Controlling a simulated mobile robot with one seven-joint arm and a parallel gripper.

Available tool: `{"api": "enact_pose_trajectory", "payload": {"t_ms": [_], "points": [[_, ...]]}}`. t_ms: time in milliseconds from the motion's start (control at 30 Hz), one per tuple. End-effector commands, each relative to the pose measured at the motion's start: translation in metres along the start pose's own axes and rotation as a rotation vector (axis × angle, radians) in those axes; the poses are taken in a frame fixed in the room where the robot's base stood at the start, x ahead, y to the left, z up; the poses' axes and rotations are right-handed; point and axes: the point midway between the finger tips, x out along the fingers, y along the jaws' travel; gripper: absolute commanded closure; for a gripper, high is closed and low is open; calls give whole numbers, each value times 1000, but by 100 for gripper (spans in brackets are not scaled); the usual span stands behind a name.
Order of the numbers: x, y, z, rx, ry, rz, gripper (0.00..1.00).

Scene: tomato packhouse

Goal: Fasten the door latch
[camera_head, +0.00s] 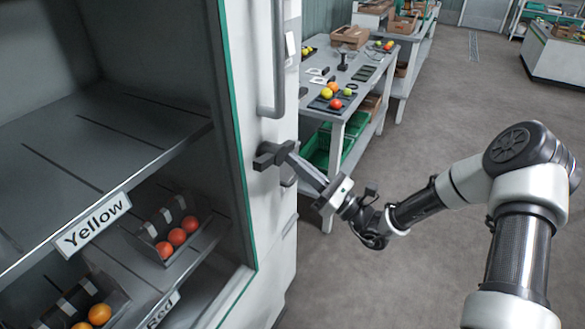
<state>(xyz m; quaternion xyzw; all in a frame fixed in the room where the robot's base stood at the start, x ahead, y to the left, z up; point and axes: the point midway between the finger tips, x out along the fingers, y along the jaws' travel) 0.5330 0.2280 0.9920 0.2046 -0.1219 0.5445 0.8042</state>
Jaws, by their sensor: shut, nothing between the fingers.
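The dark latch (271,155) sticks out from a white upright panel (258,200) of the cabinet, below a long grey vertical handle (279,60). My gripper (291,160) comes in from the right, its fingers pointing up and left at the latch. The fingers are shut with nothing between them. Their tips are at or very close to the right side of the latch; I cannot tell whether they touch it. The view does not show clearly whether the latch is engaged or how the door sits against its frame.
Cabinet shelves (70,165) at left carry a "Yellow" label (92,222) and trays of red (177,236) and orange (99,314) tomatoes. A grey worktable (378,62) with tomatoes and green crates (318,150) stands behind my gripper. The floor (455,100) at right is clear.

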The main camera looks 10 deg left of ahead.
Motion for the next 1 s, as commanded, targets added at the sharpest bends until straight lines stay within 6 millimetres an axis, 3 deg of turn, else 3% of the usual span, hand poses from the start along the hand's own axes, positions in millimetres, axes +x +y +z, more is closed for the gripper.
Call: {"api": "enact_pose_trajectory", "payload": {"t_ms": [400,1000], "points": [[6,-6,12,-193,-1,91,100],[7,-7,15,-225,-2,107,100]]}}
